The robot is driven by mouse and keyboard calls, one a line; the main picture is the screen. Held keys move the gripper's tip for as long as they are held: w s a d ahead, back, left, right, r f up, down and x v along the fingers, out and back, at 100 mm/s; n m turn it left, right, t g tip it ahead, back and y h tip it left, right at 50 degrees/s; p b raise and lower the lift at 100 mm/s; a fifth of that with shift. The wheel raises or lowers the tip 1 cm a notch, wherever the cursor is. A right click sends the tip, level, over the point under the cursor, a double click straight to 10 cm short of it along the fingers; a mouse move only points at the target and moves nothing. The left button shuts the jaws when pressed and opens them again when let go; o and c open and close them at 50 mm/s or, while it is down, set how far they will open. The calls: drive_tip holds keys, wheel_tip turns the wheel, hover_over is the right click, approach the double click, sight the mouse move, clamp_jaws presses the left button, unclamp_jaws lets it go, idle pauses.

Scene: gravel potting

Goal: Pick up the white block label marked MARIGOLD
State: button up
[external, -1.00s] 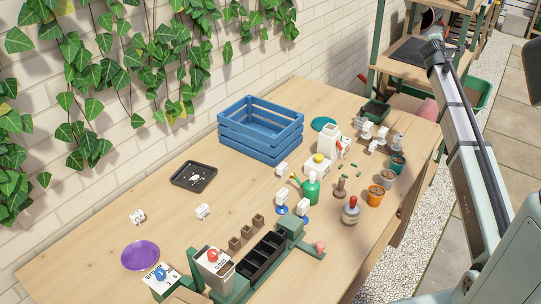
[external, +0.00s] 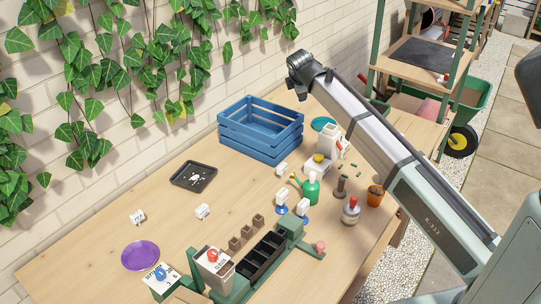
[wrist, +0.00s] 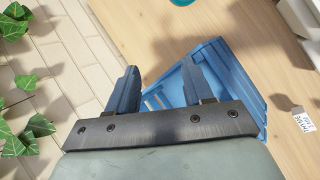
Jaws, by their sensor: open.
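Several small white block labels stand on the table; in the external view two are at the left front (external: 138,217) (external: 203,211), one is beside the blue crate (external: 282,169), and two are on blue discs (external: 282,198) (external: 303,206). Their lettering is too small to read there, so I cannot tell which is MARIGOLD. In the wrist view one white block label (wrist: 300,120) lies at the right edge; its print looks like THYME. My gripper (wrist: 158,68) is open and empty, high above the back of the table near the wall and the blue crate, apart from every label.
The blue slatted crate (external: 262,145) stands at the table's back. A black tray (external: 194,176), a purple plate (external: 140,256), a green bottle (external: 311,188) and an orange pot (external: 375,196) stand around. My arm hides the right rear of the table.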

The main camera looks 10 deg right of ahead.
drive_tip(key=s+a+f+n+g+y, duration=0.1)
drive_tip(key=s+a+f+n+g, duration=0.1)
drive_tip(key=s+a, duration=0.7)
drive_tip(key=s+a+f+n+g+y, duration=0.15)
drive_tip(key=s+a, duration=0.45)
drive_tip(key=a, duration=0.7)
drive_tip(key=n+g, duration=0.4)
hover_over(203, 207)
wheel_tip(203, 207, down, 3)
drive_tip(key=shift+h, duration=0.25)
drive_tip(key=f, duration=0.8)
drive_tip(key=shift+w+a, duration=0.2)
drive_tip(key=shift+a, duration=0.05)
drive_tip(key=shift+s+d+f, duration=0.1)
drive_tip(key=shift+d+f, duration=0.05)
drive_tip(key=shift+f, duration=1.15)
drive_tip(key=shift+s+d+f, duration=0.1)
drive_tip(key=shift+f, duration=1.15)
drive_tip(key=shift+c, duration=0.4)
clamp_jaws()
